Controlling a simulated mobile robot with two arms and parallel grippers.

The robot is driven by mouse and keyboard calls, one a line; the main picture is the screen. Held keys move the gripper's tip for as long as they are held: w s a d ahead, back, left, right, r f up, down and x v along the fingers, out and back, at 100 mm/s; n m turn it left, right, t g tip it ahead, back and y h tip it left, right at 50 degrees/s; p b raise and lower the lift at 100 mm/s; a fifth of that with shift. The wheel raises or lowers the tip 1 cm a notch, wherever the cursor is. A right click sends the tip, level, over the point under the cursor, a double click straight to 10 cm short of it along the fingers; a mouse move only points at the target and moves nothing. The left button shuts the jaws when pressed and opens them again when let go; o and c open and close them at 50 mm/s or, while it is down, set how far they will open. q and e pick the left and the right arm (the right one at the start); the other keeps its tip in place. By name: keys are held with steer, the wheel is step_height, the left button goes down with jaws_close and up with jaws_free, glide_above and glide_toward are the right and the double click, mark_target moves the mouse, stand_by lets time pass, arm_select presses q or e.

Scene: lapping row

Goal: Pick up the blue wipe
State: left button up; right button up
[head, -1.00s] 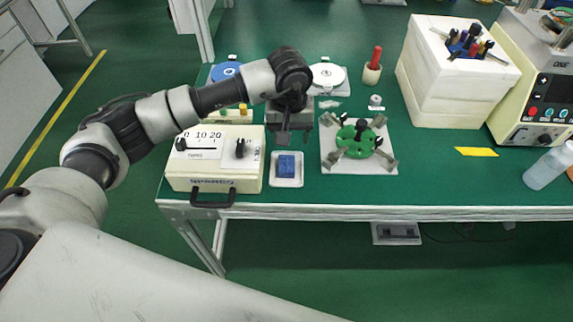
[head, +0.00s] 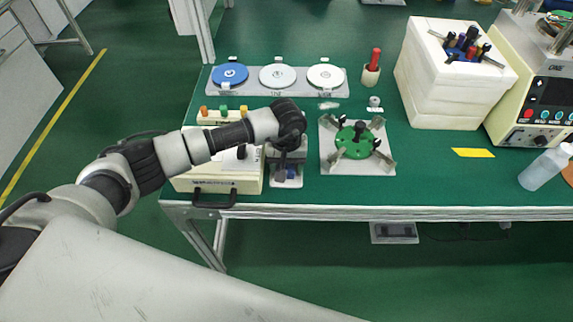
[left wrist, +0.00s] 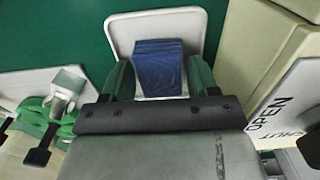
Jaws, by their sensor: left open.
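The blue wipe (left wrist: 158,62) is a folded dark blue cloth lying on a small white tray (left wrist: 196,20). In the head view my left gripper (head: 287,174) is over the tray (head: 287,184) and hides most of the wipe (head: 281,177). In the left wrist view my left gripper (left wrist: 159,75) is open, with its green-tinted fingers on either side of the wipe and nothing clasped between them. The gripper's body hides the wipe's near part. My right gripper is not in view.
A cream control box (head: 225,183) stands close left of the tray. A fixture with a green disc (head: 353,142) is close to the right. Behind is a rack of round plates (head: 278,77). A white foam block (head: 450,85) holds tools. The table's front edge is near.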

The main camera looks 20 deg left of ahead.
arm_select(q)
steer(key=shift+c, duration=0.2)
steer(key=c, duration=0.6)
steer(key=shift+r, duration=0.1)
